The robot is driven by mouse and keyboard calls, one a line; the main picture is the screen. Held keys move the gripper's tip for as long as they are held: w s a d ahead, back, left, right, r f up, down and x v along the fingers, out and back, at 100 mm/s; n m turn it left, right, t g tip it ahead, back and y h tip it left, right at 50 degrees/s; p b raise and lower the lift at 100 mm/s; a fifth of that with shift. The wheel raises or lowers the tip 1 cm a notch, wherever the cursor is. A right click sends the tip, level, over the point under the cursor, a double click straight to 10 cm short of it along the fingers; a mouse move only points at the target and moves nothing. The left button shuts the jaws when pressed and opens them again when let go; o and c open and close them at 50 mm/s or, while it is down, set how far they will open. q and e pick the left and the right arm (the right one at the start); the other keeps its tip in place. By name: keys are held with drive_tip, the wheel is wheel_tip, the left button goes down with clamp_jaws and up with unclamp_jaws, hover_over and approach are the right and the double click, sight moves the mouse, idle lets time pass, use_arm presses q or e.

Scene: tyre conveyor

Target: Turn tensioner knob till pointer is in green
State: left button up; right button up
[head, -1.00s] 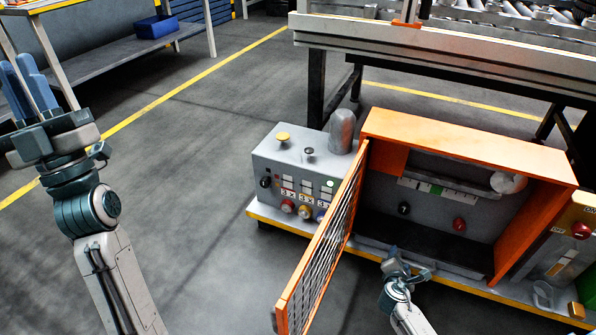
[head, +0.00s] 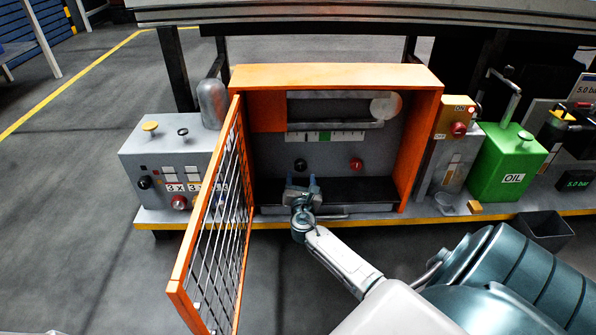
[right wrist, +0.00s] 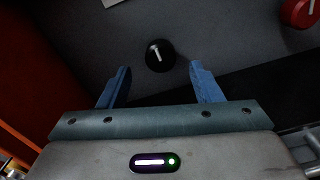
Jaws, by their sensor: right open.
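A black knob (head: 300,164) sits on the grey back panel inside the orange cabinet (head: 335,76). In the right wrist view the black knob (right wrist: 160,55) has a white mark, tilted slightly from vertical. A red knob (head: 356,164) is to its right. A white scale (head: 350,136) with a green band (head: 325,136) is above the knobs; its pointer is too small to tell. My right gripper (head: 301,183) is open and empty, just below and in front of the black knob. In the wrist view the knob lies beyond the gap between its fingertips. My left gripper is out of view.
The orange mesh door (head: 215,235) stands open left of my right arm. A grey control box (head: 150,150) is behind it. A green oil can (head: 508,160) and a grey unit with a red button (head: 458,129) stand right of the cabinet.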

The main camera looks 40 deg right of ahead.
sight(301, 168)
drive_tip(key=b+x, duration=0.1)
drive_tip(key=x, duration=0.3)
drive_tip(key=shift+w+d+f, duration=0.1)
drive_tip(key=shift+f, duration=0.05)
drive_tip(key=shift+w+d+b, duration=0.35)
drive_tip(key=shift+w, duration=0.05)
drive_tip(key=c, duration=1)
